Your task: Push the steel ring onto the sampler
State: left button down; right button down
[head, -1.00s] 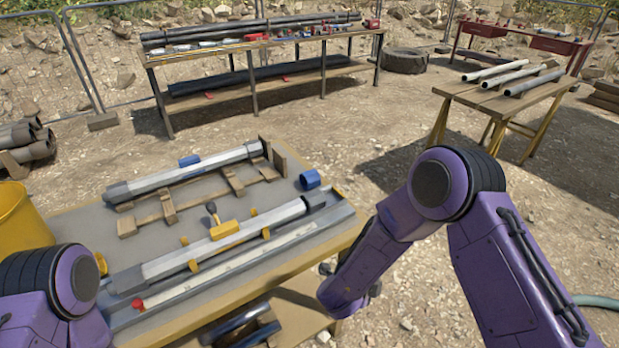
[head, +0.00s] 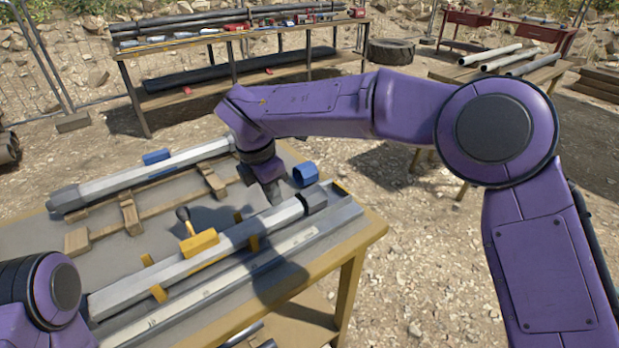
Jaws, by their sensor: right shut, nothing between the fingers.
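A long pale grey sampler tube (head: 228,255) lies in yellow cradles on the near table, with a dark collar (head: 313,198) at its far right end. A second pale tube (head: 150,174) lies on wooden supports behind it, its right end hidden by my right arm. I cannot pick out the steel ring for sure. My right gripper (head: 274,196) points down just behind the near tube, left of the collar. It is shut and empty; I cannot tell whether it touches anything. My left arm shows at lower left, its gripper out of view.
A grey channel (head: 225,288) lies along the table's front. Tables with pipes stand behind.

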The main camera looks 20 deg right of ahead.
jog(key=shift+w+d, duration=0.1)
jog(key=shift+d, duration=0.1)
jog(key=p, duration=0.4)
send_near(319, 186)
jog(key=f, duration=0.3)
jog(key=d+f, duration=0.1)
jog(key=f, duration=0.1)
jog(key=shift+w+f, duration=0.2)
jog(key=shift+w, duration=0.05)
jog(key=shift+d+f+p, duration=0.15)
jog(key=shift+f+p, duration=0.2)
jog(key=shift+f+b, duration=0.65)
jog(key=shift+b, duration=0.05)
jog(key=shift+s+r, duration=0.1)
jog(key=shift+s, duration=0.05)
